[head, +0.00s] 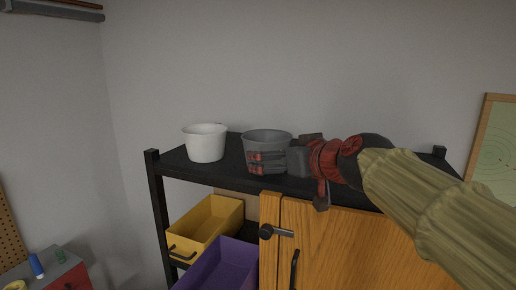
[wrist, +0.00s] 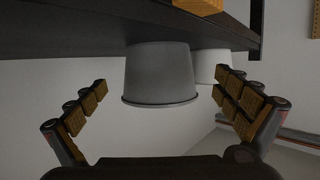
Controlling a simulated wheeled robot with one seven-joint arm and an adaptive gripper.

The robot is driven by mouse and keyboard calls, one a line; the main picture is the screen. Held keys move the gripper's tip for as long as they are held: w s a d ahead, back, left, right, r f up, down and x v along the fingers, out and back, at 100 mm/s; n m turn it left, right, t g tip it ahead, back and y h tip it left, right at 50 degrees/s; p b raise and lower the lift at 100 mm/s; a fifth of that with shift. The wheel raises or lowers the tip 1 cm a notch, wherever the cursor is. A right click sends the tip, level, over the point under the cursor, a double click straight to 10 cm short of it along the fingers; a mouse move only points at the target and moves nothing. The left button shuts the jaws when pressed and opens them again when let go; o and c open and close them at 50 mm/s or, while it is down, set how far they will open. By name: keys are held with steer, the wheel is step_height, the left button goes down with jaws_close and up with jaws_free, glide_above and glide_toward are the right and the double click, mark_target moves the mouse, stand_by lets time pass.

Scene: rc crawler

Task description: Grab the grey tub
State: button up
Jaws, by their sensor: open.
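The grey tub (head: 267,137) stands upright on the black shelf top, right of a white tub (head: 206,142). My gripper (head: 257,163) is open, and its fingers overlap the lower front of the grey tub in the head view. The wrist view is upside down. There the grey tub (wrist: 160,75) shows between the spread fingers of my gripper (wrist: 162,80), with a gap on each side. I cannot tell how far the fingertips reach along its sides. The white tub (wrist: 208,66) shows behind it, partly hidden by the grey tub and a finger.
The black shelf top (head: 228,176) bears both tubs. Below are a yellow bin (head: 205,225), a purple bin (head: 222,265) and a wooden cabinet door (head: 350,245) with a dark handle. A grey wall stands behind. My arm spans the right side of the shelf.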

steer(key=p+x, duration=0.2)
steer(key=x, duration=0.6)
steer(key=shift+w+d+r, duration=0.1)
steer(key=shift+w, duration=0.15)
steer(key=c, duration=0.3)
steer(key=c, duration=0.7)
